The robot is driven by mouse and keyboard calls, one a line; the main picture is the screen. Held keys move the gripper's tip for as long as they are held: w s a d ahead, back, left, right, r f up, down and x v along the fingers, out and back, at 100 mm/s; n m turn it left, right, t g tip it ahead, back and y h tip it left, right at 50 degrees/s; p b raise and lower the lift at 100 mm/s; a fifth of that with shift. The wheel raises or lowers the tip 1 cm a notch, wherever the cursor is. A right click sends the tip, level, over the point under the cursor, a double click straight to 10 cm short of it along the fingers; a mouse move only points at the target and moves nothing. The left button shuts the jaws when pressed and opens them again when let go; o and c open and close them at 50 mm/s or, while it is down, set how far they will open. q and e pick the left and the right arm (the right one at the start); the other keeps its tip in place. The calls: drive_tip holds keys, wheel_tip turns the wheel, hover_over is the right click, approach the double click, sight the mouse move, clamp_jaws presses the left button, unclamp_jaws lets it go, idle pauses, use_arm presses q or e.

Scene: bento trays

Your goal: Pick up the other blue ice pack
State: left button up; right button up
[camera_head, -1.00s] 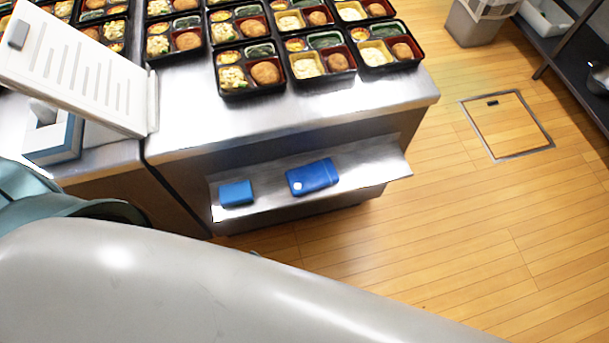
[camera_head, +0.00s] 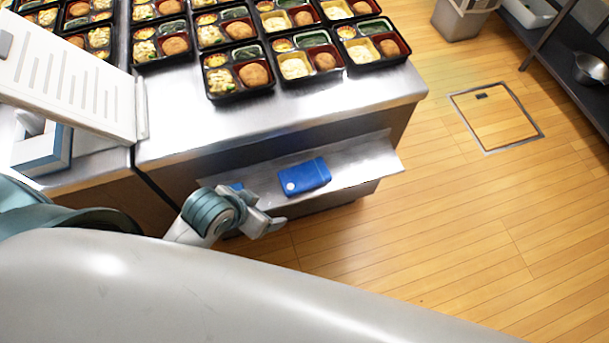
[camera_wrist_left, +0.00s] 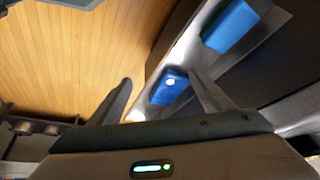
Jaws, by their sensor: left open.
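A blue ice pack with a white round spot (camera_head: 305,177) lies on the low metal shelf (camera_head: 360,163). It also shows in the left wrist view (camera_wrist_left: 172,85), beyond the gap between the fingers. A second, plain blue pack (camera_head: 237,186) lies to its left, almost wholly hidden behind my left gripper. It seems to be the plain blue block (camera_wrist_left: 230,27) in the left wrist view. My left gripper (camera_head: 270,222) is open and empty, in front of the shelf. Its spread fingers also show in the left wrist view (camera_wrist_left: 160,78), apart from both packs. My right gripper is out of view.
The steel counter (camera_head: 300,115) above the shelf carries rows of filled bento trays (camera_head: 345,65). A white slotted panel (camera_head: 70,78) and a box (camera_head: 42,150) stand at left. The wooden floor at right is clear around a floor hatch (camera_head: 497,117).

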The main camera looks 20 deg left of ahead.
use_arm(q)
drive_tip(key=w+a+r+m+h, duration=0.2)
drive_tip(key=w+r+m, duration=0.2)
drive_tip(key=w, duration=0.6)
drive_tip(key=shift+w+r+m+h, duration=0.2)
drive_tip(key=shift+m+h, duration=0.2)
drive_tip(key=shift+m, duration=0.1)
drive_tip(key=p, duration=0.2)
hover_over(303, 175)
drive_tip(key=s+a, duration=0.2)
wheel_tip(303, 175, down, 10)
drive_tip(key=shift+a+f, duration=0.15)
drive_tip(key=shift+f, duration=0.1)
drive_tip(key=shift+w+d+f+p, duration=0.15)
drive_tip(key=shift+d+f+p, duration=0.1)
drive_tip(key=shift+f+p, duration=0.25)
drive_tip(key=shift+p+x, duration=0.5)
drive_tip(key=shift+x, duration=1.4)
